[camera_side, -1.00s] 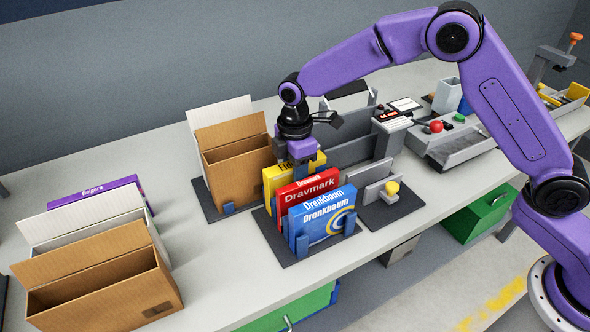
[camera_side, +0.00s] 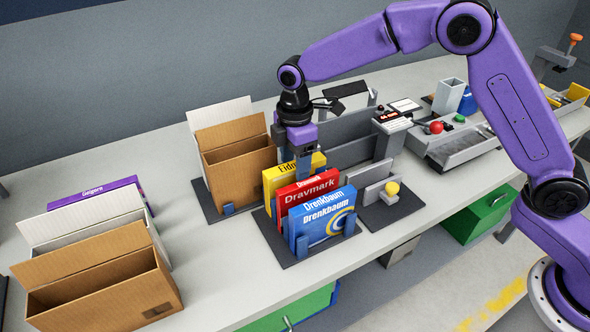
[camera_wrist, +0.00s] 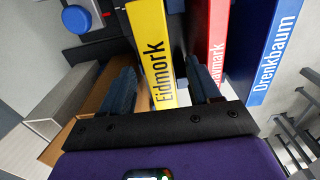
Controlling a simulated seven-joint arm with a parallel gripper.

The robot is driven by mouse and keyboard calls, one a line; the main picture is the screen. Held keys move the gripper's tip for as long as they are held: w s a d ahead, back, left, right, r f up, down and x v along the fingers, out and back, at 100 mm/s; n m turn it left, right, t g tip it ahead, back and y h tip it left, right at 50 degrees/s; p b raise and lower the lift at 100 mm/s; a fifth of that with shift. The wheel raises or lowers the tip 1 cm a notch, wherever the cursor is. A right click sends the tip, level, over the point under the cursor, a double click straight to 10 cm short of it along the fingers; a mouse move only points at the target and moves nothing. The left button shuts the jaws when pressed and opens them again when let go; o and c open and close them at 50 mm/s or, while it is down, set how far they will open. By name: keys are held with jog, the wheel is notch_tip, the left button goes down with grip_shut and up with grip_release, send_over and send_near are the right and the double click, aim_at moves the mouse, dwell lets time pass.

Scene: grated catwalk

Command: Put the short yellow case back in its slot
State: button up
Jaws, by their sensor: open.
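The yellow case (camera_side: 276,185), lettered "Eidmork", stands upright in the dark rack (camera_side: 297,257) behind the red case (camera_side: 307,192) and the blue case (camera_side: 322,218). In the side view my gripper (camera_side: 302,168) is just above the yellow case and its fingers point down. In the wrist view my open gripper (camera_wrist: 160,76) has one finger on each side of the yellow case (camera_wrist: 150,48), with gaps visible between. The red case (camera_wrist: 214,40) and blue case (camera_wrist: 275,50) are to its right there. The slot floor under the yellow case is hidden.
An open brown box (camera_side: 238,178) stands left of the rack. More open boxes (camera_side: 110,285) and a purple case (camera_side: 98,192) are at the far left. A grey stand with a yellow knob (camera_side: 392,188) is close on the right.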

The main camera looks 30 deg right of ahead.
notch_tip(320, 180, up, 8)
jog(key=shift+r, duration=0.45)
jog(key=s+d+m, duration=0.1)
jog(key=s+d, duration=0.6)
jog(key=s, duration=0.4)
jog(key=s+d+f+m, duration=0.1)
jog(key=s+d+m, duration=0.1)
jog(key=s+d, duration=0.5)
jog(key=s+d+f+m, duration=0.1)
jog(key=s+d, duration=0.5)
jog(key=s, duration=0.9)
jog(key=shift+s+d+m, duration=0.3)
jog(key=shift+d+m, duration=0.1)
jog(key=shift+m, duration=0.3)
